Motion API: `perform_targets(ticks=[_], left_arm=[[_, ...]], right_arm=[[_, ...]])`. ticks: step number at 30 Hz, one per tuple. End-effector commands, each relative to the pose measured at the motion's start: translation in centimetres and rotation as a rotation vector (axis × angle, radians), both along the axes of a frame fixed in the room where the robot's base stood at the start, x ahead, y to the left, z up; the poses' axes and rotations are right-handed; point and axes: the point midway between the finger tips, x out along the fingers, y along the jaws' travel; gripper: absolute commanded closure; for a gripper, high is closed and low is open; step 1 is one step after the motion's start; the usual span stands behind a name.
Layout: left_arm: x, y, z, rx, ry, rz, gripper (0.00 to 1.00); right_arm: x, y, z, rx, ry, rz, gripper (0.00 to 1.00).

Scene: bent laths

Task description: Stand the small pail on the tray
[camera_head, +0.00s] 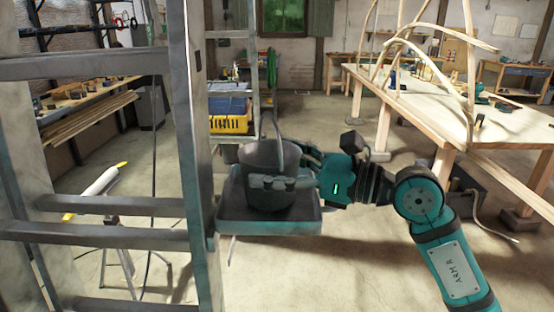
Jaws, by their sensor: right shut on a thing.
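The small pail (264,158) is dark grey, upright, with its thin handle (278,130) standing up above the rim. My left gripper is not in view.
The grey stepladder (190,150) stands close on the left, its rail right against the tray. A wooden workbench (440,110) with bent laths is at right. A yellow crate (230,123) sits behind the tray. Open concrete floor lies between.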

Motion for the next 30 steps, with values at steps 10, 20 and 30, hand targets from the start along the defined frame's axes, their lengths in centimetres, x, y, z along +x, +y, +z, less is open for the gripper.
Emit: perform_targets(ticks=[10,20,30], left_arm=[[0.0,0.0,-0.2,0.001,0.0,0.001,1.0],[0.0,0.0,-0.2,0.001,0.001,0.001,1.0],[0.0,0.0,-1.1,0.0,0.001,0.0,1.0]], right_arm=[[0.0,0.0,-0.4,0.002,-0.002,0.0,0.45],[0.0,0.0,-0.5,0.001,-0.001,0.0,0.0],[-1.0,-2.6,-0.5,-0.002,-0.004,-0.004,0.0]])
